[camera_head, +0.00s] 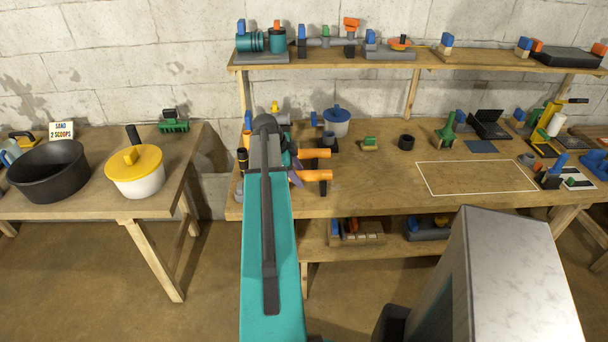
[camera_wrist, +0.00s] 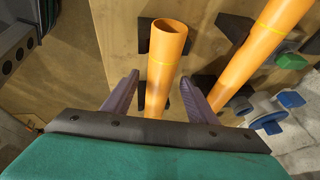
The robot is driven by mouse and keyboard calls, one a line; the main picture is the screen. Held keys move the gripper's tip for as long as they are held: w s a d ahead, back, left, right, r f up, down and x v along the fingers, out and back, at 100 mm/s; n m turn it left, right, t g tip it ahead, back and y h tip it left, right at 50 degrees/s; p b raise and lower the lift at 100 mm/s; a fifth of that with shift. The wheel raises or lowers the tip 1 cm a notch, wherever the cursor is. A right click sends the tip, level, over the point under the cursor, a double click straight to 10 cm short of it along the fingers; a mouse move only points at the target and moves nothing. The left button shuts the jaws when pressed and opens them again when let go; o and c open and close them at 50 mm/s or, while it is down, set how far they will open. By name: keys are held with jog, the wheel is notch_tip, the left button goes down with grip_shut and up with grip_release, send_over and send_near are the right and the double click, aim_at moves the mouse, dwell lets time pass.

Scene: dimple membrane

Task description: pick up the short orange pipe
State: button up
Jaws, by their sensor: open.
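The short orange pipe (camera_wrist: 157,88) shows in the wrist view with its open round end towards the top. A longer orange pipe with a yellow band (camera_wrist: 258,52) lies to its right and runs out of the frame. My gripper (camera_wrist: 160,77) is open, with one purple finger on each side of the short pipe and a gap to each. The pipe's lower end is hidden behind my gripper. In the head view two orange pipes (camera_head: 314,154) (camera_head: 316,175) stick out right from behind my arm; I cannot tell there which is the short one.
Dark supports (camera_wrist: 236,28) sit by the pipes on the wooden surface. A grey and blue fitting (camera_wrist: 268,110) is close on the right. In the head view, a blue-lidded pot (camera_head: 336,122) and a black cup (camera_head: 406,142) stand nearby; the white outlined area (camera_head: 475,177) is clear.

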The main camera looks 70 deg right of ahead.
aim_at(297, 172)
jog(key=c, duration=1.1)
jog(key=shift+r, duration=0.1)
jog(key=shift+r+b, duration=0.8)
jog(key=shift+r, duration=0.8)
jog(key=s+a+r+b, duration=0.1)
jog(key=a+b, duration=0.5)
jog(key=a, duration=0.9)
jog(key=shift+s+r+b, duration=0.3)
jog(key=shift+s+r, duration=0.05)
jog(key=shift+s, duration=0.4)
jog(key=shift+a, duration=0.1)
